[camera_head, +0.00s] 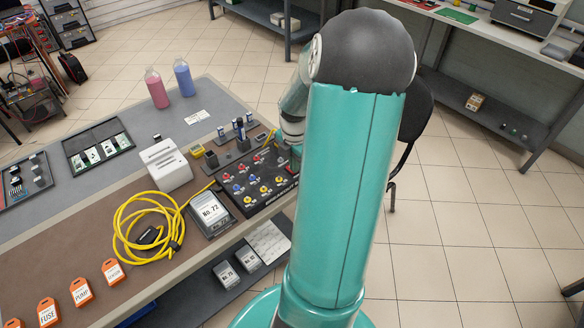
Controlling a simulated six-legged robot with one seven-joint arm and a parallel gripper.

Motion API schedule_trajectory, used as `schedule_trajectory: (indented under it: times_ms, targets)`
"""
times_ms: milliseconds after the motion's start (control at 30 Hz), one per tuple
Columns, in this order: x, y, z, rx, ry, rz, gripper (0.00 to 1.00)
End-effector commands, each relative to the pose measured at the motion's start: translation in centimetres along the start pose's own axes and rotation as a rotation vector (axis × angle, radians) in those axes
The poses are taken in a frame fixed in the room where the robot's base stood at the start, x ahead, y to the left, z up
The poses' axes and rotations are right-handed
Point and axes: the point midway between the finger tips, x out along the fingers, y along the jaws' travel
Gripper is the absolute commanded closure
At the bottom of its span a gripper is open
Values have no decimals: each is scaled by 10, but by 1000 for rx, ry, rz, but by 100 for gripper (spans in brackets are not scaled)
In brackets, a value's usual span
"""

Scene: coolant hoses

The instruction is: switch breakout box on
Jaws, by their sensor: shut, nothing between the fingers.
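The breakout box (238,188) is a black panel on the bench's right end, with red, blue and yellow round terminals in rows on its top. Lettering runs along its front edge but is too small to read fully. My teal arm rises in front of the box's right side, and its far part comes down behind, close to the box's back right corner. My gripper is hidden behind my arm, so I cannot see its fingers or whether they touch the box. I cannot make out a switch or its position; the box's right end is partly covered.
A grey device marked No. 72 (209,213) sits left of the box. A coiled yellow hose (123,222), a white box (164,168) and several orange tags (81,292) lie further left. Small dark holders (212,160) stand behind the box. Tiled floor is open at right.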

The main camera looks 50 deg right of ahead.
Motion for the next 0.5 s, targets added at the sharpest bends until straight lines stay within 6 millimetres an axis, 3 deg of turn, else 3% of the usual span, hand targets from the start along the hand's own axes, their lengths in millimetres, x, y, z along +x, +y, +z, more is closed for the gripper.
schedule_trajectory:
  times_ms: [267,500]
  targets:
    - [1,0,0,0,0,0,100]
    - [-16,0,1,-1,-2,1,100]
